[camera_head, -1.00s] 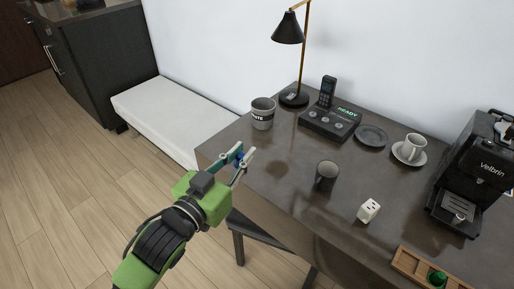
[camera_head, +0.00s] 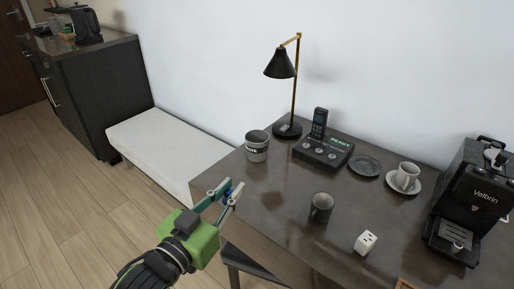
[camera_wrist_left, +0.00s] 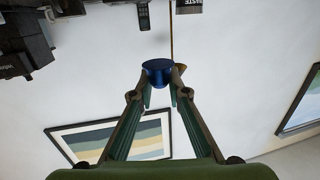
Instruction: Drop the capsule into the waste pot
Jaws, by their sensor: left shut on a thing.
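My left gripper (camera_head: 228,193) is shut on a small blue capsule (camera_wrist_left: 157,71), which sits between the fingertips in the left wrist view. In the head view the capsule (camera_head: 229,194) is a small blue spot, partly hidden by the fingers. The gripper is near the table's left edge, in front of the waste pot and apart from it. The waste pot (camera_head: 257,147) is a grey cup with a dark label band, upright at the table's back left. In the left wrist view its lettered label (camera_wrist_left: 188,4) shows at the top edge. My right gripper is not in view.
The dark table (camera_head: 270,215) holds a black lamp (camera_head: 281,64), a phone base (camera_head: 322,152), a dark saucer (camera_head: 364,166), a white cup (camera_head: 407,175), a dark mug (camera_head: 321,208), a white cube (camera_head: 365,242) and a coffee machine (camera_head: 466,200). A white bench (camera_head: 170,150) stands left.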

